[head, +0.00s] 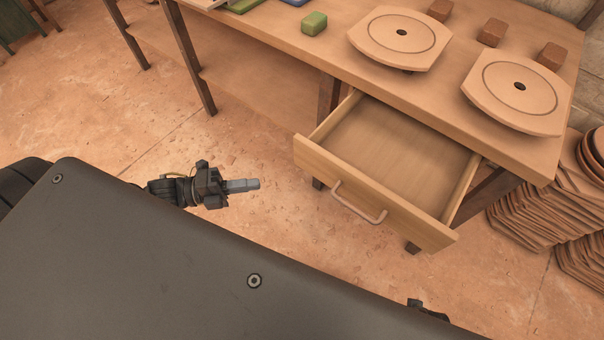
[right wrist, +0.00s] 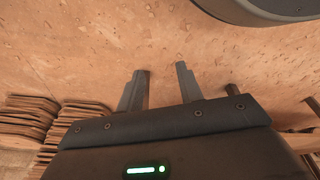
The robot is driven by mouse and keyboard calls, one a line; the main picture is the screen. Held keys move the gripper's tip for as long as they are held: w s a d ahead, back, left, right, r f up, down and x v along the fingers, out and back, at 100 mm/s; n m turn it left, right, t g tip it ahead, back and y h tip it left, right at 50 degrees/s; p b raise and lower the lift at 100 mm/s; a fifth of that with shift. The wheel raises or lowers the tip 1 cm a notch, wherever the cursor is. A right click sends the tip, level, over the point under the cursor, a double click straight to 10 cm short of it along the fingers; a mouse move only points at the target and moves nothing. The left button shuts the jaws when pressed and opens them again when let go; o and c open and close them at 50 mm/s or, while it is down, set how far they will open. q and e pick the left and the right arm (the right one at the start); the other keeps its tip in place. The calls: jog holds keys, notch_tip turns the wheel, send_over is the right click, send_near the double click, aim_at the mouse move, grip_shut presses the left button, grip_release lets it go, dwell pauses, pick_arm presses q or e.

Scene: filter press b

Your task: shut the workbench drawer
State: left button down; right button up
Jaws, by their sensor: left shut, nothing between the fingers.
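The workbench drawer (head: 385,208) is pulled well out from under the wooden workbench (head: 460,110). Its inside looks empty. A curved bar handle (head: 358,203) is on its front panel. My left gripper (head: 257,184) is shut and empty over the floor, left of the drawer front and apart from it. My right gripper (right wrist: 163,68) shows in the right wrist view with its two fingers apart and only floor between and beyond them. The drawer is not clearly seen in that view.
On the bench top are two round-topped plates (head: 400,38) (head: 515,90), several brown blocks (head: 491,32) and a green block (head: 313,23). Stacked brown sheets (head: 540,215) stand on the floor at the right. The floor left of the drawer is clear.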

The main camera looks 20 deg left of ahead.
pick_arm(q)
send_near(320, 167)
jog(key=s+d, duration=0.1)
jog(key=d, duration=0.2)
jog(key=w, duration=0.1)
jog(key=w+d, duration=0.1)
jog(key=w, duration=0.1)
jog(key=shift+d+f+p, duration=0.1)
jog(key=shift+d+p, duration=0.25)
jog(key=shift+p, duration=0.05)
jog(key=shift+w+d, duration=0.15)
jog(key=shift+w, duration=0.4)
pick_arm(e)
jog(key=shift+s+d+f, duration=0.1)
jog(key=shift+s+f, duration=0.15)
jog(key=shift+f, duration=0.25)
jog(key=shift+s+d+f, duration=0.1)
jog(key=shift+s+f, duration=0.1)
jog(key=shift+f, duration=0.25)
